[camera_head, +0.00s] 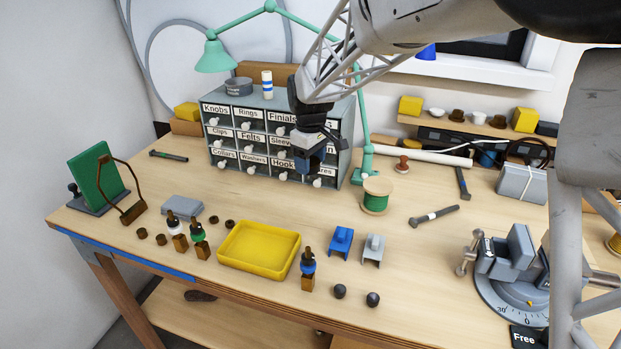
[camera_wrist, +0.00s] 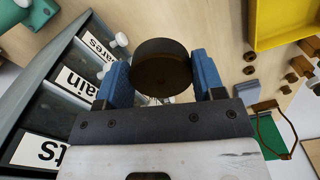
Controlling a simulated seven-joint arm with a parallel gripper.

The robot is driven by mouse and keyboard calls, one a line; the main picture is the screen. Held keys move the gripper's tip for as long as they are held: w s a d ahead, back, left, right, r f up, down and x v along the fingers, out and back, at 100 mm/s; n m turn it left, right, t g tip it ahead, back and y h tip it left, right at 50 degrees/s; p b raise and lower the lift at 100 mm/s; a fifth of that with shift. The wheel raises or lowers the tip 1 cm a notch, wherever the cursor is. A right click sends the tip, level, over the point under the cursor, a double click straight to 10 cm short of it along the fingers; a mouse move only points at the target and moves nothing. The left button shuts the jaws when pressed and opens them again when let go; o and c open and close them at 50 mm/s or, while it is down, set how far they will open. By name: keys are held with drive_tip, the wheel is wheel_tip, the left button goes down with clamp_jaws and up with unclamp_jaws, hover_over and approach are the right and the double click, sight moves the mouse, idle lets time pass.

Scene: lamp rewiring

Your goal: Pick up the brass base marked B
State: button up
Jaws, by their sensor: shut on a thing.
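My gripper (camera_head: 310,158) is in front of the labelled drawer cabinet, raised above the table. In the wrist view its blue fingers (camera_wrist: 161,82) are shut on a dark round piece (camera_wrist: 161,62), like a thick disc, held between them. No letter B shows on this piece, so I cannot tell its marking.
The drawer cabinet (camera_head: 282,103) stands close behind my gripper, with the green lamp (camera_head: 216,56) over it. A yellow tray (camera_head: 258,267), small bottles (camera_head: 198,235), two dark balls (camera_head: 340,291), a spool (camera_head: 376,196) and a vise (camera_head: 512,254) stand on the table. The middle is clear.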

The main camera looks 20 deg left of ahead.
drive_tip(key=shift+r, duration=2.5)
